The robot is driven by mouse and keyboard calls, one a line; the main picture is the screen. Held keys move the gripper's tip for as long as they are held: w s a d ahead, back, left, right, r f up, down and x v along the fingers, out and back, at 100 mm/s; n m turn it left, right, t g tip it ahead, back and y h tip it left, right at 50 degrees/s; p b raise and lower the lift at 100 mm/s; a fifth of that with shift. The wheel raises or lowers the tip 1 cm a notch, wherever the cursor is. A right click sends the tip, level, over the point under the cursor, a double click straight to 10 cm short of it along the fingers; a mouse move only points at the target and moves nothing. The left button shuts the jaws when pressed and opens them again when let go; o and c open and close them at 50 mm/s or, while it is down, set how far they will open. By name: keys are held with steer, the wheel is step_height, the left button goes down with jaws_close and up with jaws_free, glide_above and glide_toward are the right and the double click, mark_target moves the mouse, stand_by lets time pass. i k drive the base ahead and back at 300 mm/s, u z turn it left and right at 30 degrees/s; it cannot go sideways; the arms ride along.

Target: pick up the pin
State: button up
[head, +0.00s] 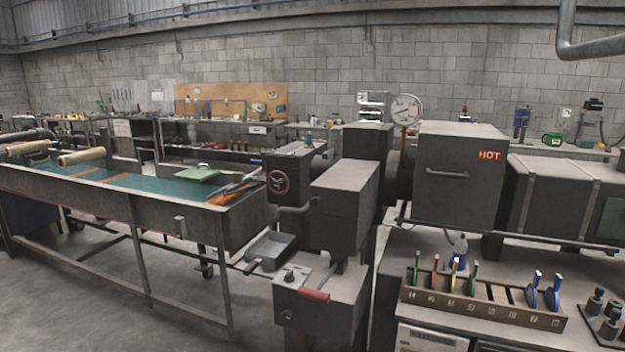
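I cannot make out for certain which thing is the pin. A numbered rack (480,303) at the lower right holds several upright pieces with coloured handles, among them a green one (416,268), a yellow one (455,273) and a blue one (552,292). Some of its slots look empty. A dark tray (580,316) with several dark, peg-like cylinders (596,301) stands at the right edge, partly cut off. My gripper is not in this view.
A dark box marked HOT (456,148) is behind. A long water trough (150,205) runs to the left. The concrete floor (70,310) is open at lower left.

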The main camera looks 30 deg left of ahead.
mark_target(600, 290)
steer(key=z, duration=1.35)
steer(key=i, duration=2.05)
steer(key=u, duration=1.2)
